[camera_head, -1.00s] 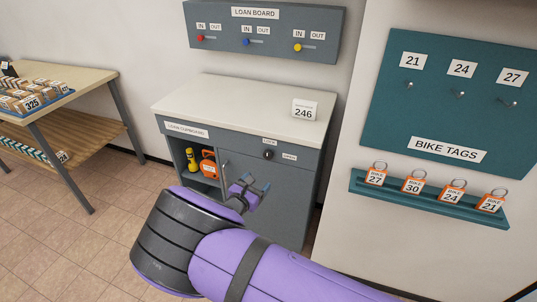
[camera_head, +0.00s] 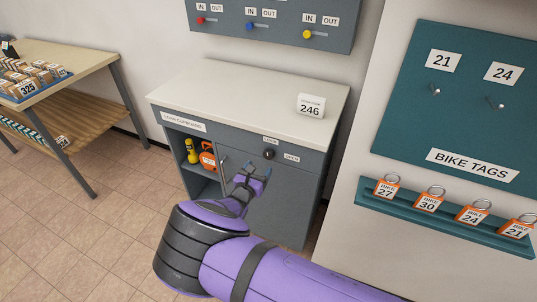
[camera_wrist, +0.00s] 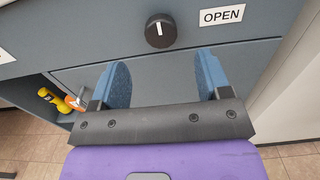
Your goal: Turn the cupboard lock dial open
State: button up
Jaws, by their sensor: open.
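The lock dial (camera_head: 269,154) is a round black knob on the upper front of the grey cupboard (camera_head: 286,205). In the wrist view the dial (camera_wrist: 160,31) has a white mark pointing up, slightly left. An OPEN label (camera_wrist: 222,16) is to its right. In the head view a LOCK label (camera_head: 271,141) sits above the dial. My gripper (camera_head: 257,168) is just below and left of the dial in the head view. In the wrist view its two blue fingers (camera_wrist: 163,83) are apart and empty, with the dial beyond them, not between them.
The cupboard's open left bay holds a yellow torch (camera_head: 191,150) and an orange item (camera_head: 208,156). A vertical door handle (camera_head: 223,168) is left of my gripper. A 246 card (camera_head: 311,107) stands on the cupboard top.

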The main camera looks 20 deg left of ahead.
aim_at(268, 155)
jog(key=w, duration=0.8)
jog(key=shift+d, duration=0.35)
jog(key=c, duration=0.9)
